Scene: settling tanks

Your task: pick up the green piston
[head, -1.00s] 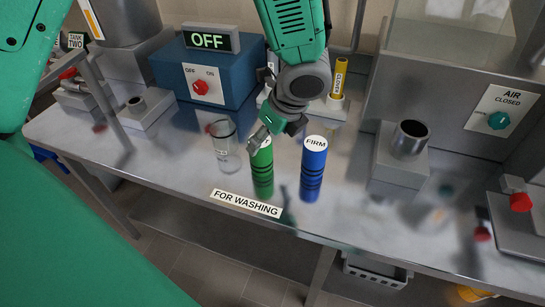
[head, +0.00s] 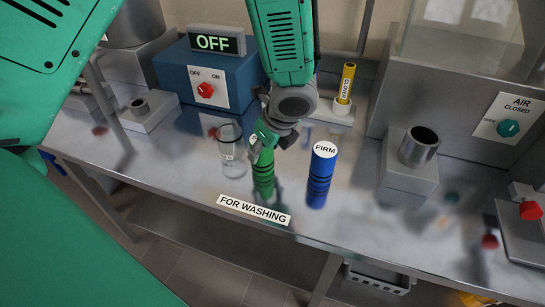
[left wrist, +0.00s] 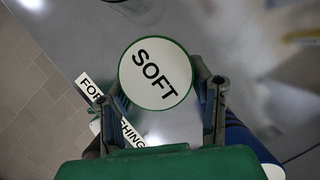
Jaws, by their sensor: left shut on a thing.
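The green piston (head: 263,181) stands about upright at the bench's front, behind the "FOR WASHING" label. My left gripper (head: 266,147) comes down from above and is shut on its upper part, hiding its top in the head view. In the left wrist view, the piston's white round top (left wrist: 155,74) reads "SOFT" and sits between the two fingers. I cannot tell whether its base is clear of the bench. My right gripper is not in view.
A blue piston marked "FIRM" (head: 320,178) stands close to the right. A clear glass (head: 232,158) is close to the left. Behind are a blue switch box (head: 172,72) and a yellow piston (head: 347,82) in a holder. The front edge is near.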

